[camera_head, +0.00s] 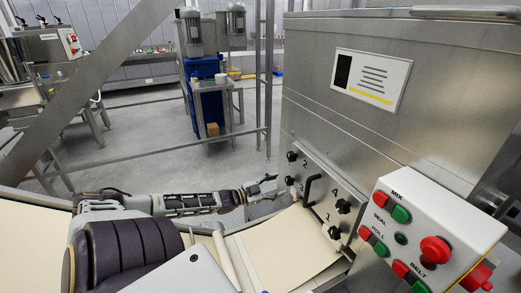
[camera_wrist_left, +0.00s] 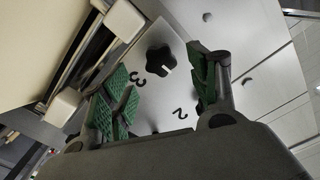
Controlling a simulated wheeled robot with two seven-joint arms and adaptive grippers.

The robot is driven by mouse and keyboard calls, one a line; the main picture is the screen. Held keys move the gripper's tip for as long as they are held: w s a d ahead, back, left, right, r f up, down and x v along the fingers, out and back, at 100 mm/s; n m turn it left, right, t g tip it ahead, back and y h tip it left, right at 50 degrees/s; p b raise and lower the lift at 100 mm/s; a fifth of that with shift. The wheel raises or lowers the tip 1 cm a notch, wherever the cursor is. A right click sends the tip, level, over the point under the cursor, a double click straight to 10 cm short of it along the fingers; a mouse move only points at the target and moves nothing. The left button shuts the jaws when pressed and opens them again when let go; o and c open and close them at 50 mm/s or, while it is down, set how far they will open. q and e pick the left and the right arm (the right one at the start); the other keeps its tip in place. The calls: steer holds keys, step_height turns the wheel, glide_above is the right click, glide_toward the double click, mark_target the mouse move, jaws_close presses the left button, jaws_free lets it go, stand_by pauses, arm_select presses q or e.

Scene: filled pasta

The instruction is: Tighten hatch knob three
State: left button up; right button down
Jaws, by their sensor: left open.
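Hatch knob three (camera_wrist_left: 160,61) is a black lobed knob with a pale mark on its rim, beside the printed 3 on the hatch plate (camera_wrist_left: 150,28). In the wrist view it lies between the green-padded fingers of my left gripper (camera_wrist_left: 164,75), beyond their tips and apart from them. The gripper is open and empty. In the head view my left gripper (camera_head: 271,188) comes in from the left, just left of the hatch's knobs. Knob two's label shows in the wrist view; its knob is not clear there. My right gripper is not in view.
Other black knobs (camera_head: 343,206) and a black handle (camera_head: 312,188) stand out from the hatch. A control box (camera_head: 440,225) with red and green buttons is at the right. Pale dough sheet (camera_head: 290,250) runs below the arm. A pale roller bar lies close to the left finger.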

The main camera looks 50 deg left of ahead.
arm_select(q)
steer(key=v, duration=0.7)
stand_by(0.8)
stand_by(0.5)
